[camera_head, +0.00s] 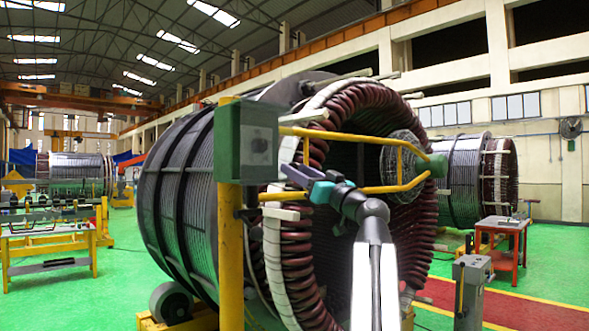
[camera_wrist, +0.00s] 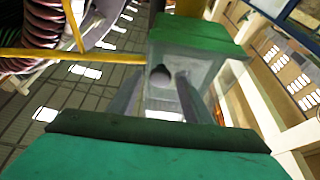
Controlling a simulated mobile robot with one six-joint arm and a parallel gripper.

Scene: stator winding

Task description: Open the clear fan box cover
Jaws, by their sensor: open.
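The fan box (camera_head: 260,135) is a dark green box on a yellow post in the head view, with a round dark knob on its face. In the wrist view the box (camera_wrist: 200,35) has a green side and a pale, see-through-looking cover (camera_wrist: 205,72). The round dark knob (camera_wrist: 160,76) sits on this face and looks shut against the box. My gripper (camera_head: 285,184) is at the lower right of the box, its fingers pointing left. In the wrist view my gripper (camera_wrist: 159,82) is open, with the knob between its fingertips. I cannot tell whether the fingers touch it.
Yellow rails (camera_head: 355,136) run from the post close above and below my arm. The large stator (camera_head: 175,180) with red-brown coils stands right behind. A grey control pedestal (camera_head: 470,285) and a red table (camera_head: 503,235) are to the right.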

